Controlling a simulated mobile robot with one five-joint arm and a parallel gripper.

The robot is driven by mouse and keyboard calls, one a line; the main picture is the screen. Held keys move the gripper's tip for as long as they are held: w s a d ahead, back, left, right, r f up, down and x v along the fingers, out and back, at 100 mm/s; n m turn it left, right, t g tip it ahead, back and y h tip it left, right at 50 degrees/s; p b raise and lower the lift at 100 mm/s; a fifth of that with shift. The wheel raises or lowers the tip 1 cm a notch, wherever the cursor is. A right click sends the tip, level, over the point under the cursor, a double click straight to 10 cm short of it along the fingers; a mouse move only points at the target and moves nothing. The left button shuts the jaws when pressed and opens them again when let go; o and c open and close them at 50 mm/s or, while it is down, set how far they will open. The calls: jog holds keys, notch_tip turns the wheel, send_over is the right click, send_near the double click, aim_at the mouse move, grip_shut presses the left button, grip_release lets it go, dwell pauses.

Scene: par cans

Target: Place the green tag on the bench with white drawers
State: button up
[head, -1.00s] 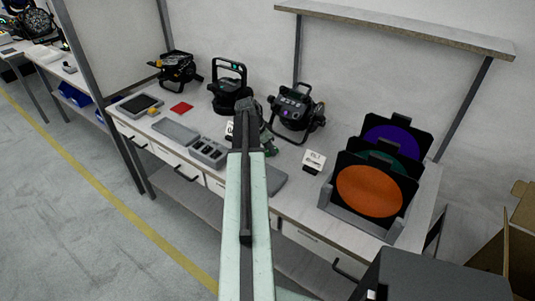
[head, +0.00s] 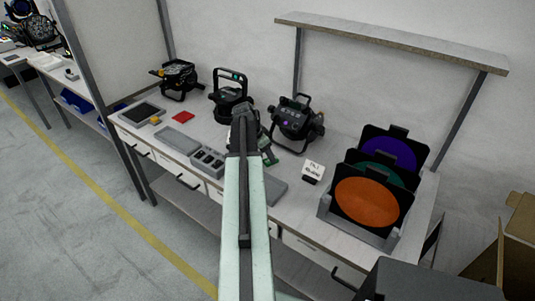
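The bench with white drawers (head: 300,215) runs along the wall, its pale top crowded with equipment. My gripper (head: 243,108) is at the far end of my pale green arm, over the middle of the bench. I see it from behind, so its fingers and anything between them are hidden. A small green and dark object (head: 267,153) shows just right of my gripper, partly covered by it; I cannot tell whether it is the green tag. No other green tag is clear. A flat red piece (head: 182,117) lies on the bench's left part.
Black par cans (head: 296,122) stand along the back. A rack with orange (head: 367,202), green and purple discs fills the right end. A white card (head: 313,170) stands left of it. Grey trays (head: 208,161) line the front edge. A shelf (head: 390,40) hangs above.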

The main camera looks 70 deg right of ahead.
jog(key=p+v, duration=0.6)
jog(key=v, duration=0.3)
jog(key=shift+p, duration=0.3)
jog(key=shift+f, duration=0.1)
jog(key=w+a+n, duration=0.2)
jog(key=w+a, duration=0.2)
jog(key=w+a+n+t, duration=0.1)
jog(key=w+a, duration=0.3)
jog(key=w, duration=0.1)
jog(key=w+a+n, duration=0.2)
jog(key=w+a, duration=0.2)
jog(key=w, duration=0.1)
jog(key=shift+f+n, duration=0.3)
jog(key=shift+f, duration=0.05)
jog(key=w+a+n+t+y, duration=0.1)
jog(key=w+a+n, duration=0.2)
jog(key=w+a, duration=0.35)
jog(key=w+a+n, duration=0.3)
jog(key=w+a, duration=0.1)
jog(key=a, duration=0.5)
jog(key=w+a+n+y, duration=0.1)
jog(key=a+n, duration=0.6)
jog(key=a, duration=1.1)
jog(key=w+a+f+n+y, duration=0.1)
jog(key=a+n, duration=0.5)
jog(key=a, duration=1.3)
jog(key=shift+w+n+t, duration=0.4)
jog(key=shift+w, duration=0.45)
